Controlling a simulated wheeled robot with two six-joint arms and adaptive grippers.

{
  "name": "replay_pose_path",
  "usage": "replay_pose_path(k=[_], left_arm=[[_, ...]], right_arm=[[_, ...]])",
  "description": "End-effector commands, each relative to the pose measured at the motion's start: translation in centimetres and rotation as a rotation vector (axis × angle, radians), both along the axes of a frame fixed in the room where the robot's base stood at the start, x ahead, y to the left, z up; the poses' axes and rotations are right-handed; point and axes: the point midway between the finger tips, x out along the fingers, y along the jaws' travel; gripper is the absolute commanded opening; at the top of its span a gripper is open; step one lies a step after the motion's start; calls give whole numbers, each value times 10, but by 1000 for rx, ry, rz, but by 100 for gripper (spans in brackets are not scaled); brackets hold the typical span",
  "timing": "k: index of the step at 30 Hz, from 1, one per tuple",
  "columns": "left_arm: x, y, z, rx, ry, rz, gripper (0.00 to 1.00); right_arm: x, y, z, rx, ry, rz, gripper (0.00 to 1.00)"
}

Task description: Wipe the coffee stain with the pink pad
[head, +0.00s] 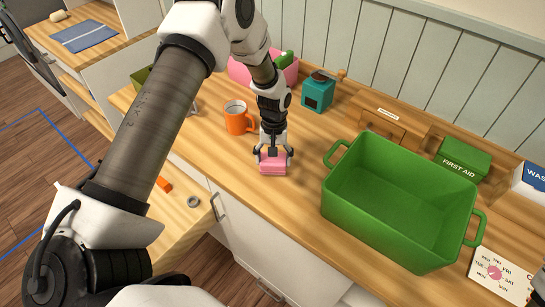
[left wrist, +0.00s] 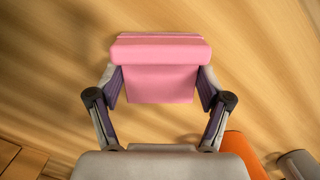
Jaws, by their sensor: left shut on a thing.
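My left gripper (head: 272,154) is shut on the pink pad (head: 272,168) over the wooden counter, left of the green crate. In the left wrist view the pink pad (left wrist: 160,66) sits squarely between the two fingers. Whether the pad touches the wood is hard to tell. No coffee stain shows on the bare counter in either view; the wood under the pad is hidden. A small dark and white piece at the lower right corner of the head view may be part of my right gripper; its jaws cannot be made out.
An orange mug (head: 237,118) stands close behind and left of the pad. The large green crate (head: 398,213) blocks the right. A teal box (head: 318,93), wooden box (head: 393,124), first aid box (head: 463,158) and pink bin (head: 240,73) line the back. Bare wood lies in front.

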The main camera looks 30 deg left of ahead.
Motion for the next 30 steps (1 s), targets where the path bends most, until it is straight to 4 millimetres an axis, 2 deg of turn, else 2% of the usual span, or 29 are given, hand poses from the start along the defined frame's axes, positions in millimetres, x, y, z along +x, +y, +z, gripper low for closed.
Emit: replay_pose_path(k=[1,18,30], left_arm=[[2,-1,20,0,-7,-1,40],[1,-9,67,1,-4,-8,40],[1,-10,71,0,-4,-9,40]], right_arm=[[0,0,9,0,0,0,40],[0,0,49,0,0,0,40],[0,0,51,0,0,0,40]])
